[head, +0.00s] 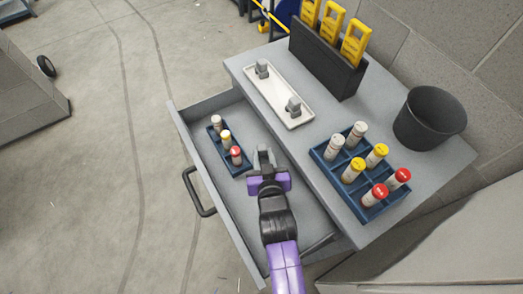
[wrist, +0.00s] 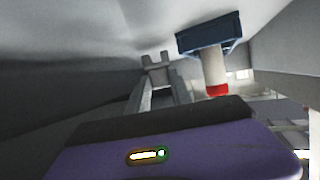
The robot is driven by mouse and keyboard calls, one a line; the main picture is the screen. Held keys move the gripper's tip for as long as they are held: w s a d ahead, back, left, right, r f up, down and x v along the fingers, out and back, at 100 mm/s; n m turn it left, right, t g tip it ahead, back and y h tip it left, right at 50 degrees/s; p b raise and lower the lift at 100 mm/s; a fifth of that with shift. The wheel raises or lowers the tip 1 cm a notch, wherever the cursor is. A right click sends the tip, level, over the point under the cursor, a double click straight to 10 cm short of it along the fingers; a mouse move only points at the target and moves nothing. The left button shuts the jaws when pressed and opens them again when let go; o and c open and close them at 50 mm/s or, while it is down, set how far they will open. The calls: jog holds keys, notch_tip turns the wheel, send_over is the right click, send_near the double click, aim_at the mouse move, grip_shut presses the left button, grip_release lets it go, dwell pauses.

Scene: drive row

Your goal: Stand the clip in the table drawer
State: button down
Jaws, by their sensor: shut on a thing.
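My gripper (head: 266,172) reaches down inside the open drawer (head: 298,212) of the table. It is shut on a grey clip (head: 262,153), which shows small at its fingertips. In the wrist view the clip (wrist: 157,66) sits between the two long grey fingers. I cannot tell whether the clip touches the drawer floor. Two similar grey clips, one at the back left (head: 262,69) and one nearer the front right (head: 294,107), stand in a white tray (head: 276,96) on the table top (head: 331,121).
A blue rack (head: 217,143) with three capped vials lies in the drawer, just left of my gripper. A larger blue rack of vials (head: 331,170), a dark bin (head: 430,120) and a black holder (head: 325,60) with yellow signs stand on the table. The drawer's front part is clear.

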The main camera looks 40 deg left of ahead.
aim_at(262, 153)
jog(key=shift+w+a+b, duration=0.4)
jog(key=shift+a+b, duration=0.05)
jog(key=shift+a, duration=0.05)
jog(key=shift+w+a+f+b, duration=0.15)
jog(key=shift+w+a+b, duration=0.8)
jog(key=shift+w+b, duration=0.05)
jog(key=shift+s+d+f, duration=0.1)
jog(key=shift+f, duration=0.4)
jog(key=shift+r, duration=0.1)
jog(key=shift+f+b, duration=0.2)
jog(key=shift+b, duration=0.15)
jog(key=c, duration=1.1)
grip_release()
jog(key=shift+c, duration=0.2)
